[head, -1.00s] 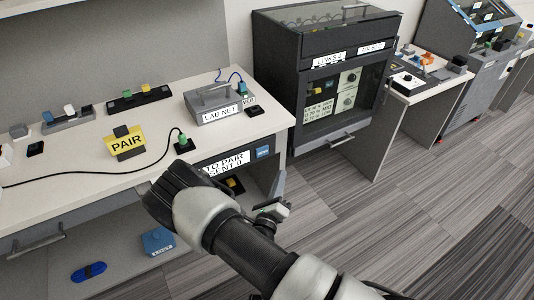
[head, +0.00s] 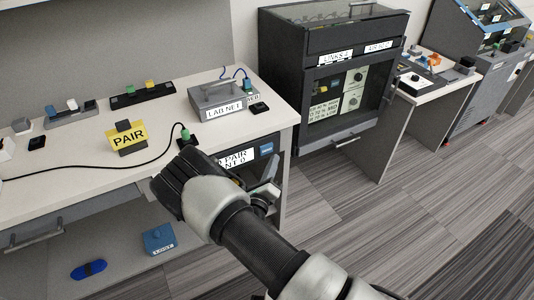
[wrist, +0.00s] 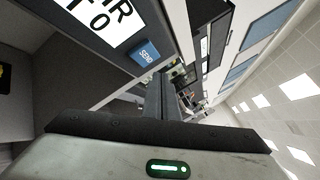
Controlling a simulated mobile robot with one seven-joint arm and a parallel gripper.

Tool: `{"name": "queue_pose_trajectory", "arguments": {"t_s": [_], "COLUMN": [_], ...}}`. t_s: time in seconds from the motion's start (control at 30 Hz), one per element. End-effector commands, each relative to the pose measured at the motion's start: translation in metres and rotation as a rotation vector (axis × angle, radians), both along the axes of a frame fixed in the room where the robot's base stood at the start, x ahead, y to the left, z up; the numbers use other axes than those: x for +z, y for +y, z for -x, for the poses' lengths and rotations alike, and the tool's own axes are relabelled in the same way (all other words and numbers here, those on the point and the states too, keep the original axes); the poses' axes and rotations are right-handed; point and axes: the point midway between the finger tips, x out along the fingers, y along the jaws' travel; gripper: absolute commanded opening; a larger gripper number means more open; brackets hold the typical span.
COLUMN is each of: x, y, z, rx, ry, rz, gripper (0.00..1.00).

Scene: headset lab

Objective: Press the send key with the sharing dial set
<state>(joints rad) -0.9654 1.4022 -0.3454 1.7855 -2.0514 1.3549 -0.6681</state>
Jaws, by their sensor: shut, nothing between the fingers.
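The blue send key (head: 267,148) sits at the right end of the desk's front panel, beside a white display (head: 236,158) partly hidden by my arm. In the wrist view the key, marked SEND (wrist: 145,52), is just beyond and left of my fingers. My gripper (wrist: 160,92) is shut and empty; I see no contact with the key. In the head view my gripper (head: 274,172) is just below the key, partly hidden by my wrist. Two round dials (head: 358,77) show behind the dark cabinet's window; I cannot tell which is the sharing dial or read their settings.
On the desk (head: 75,155) stand a yellow PAIR sign (head: 127,136), a grey LAB NET box (head: 220,99) and a black cable with a green plug (head: 185,134). The dark cabinet (head: 330,75) stands to the right. Open floor (head: 400,220) lies in front.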

Motion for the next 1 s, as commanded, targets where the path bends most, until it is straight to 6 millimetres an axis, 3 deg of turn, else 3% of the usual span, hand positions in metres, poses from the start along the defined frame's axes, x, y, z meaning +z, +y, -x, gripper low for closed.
{"name": "queue_pose_trajectory", "arguments": {"t_s": [0.3,1.0], "x": [0.0,0.0], "y": [0.01,0.011], "z": [-0.015,-0.015], "rx": [0.001,0.001], "ry": [0.002,0.002], "rz": [0.001,0.001], "gripper": [0.0,0.0]}}
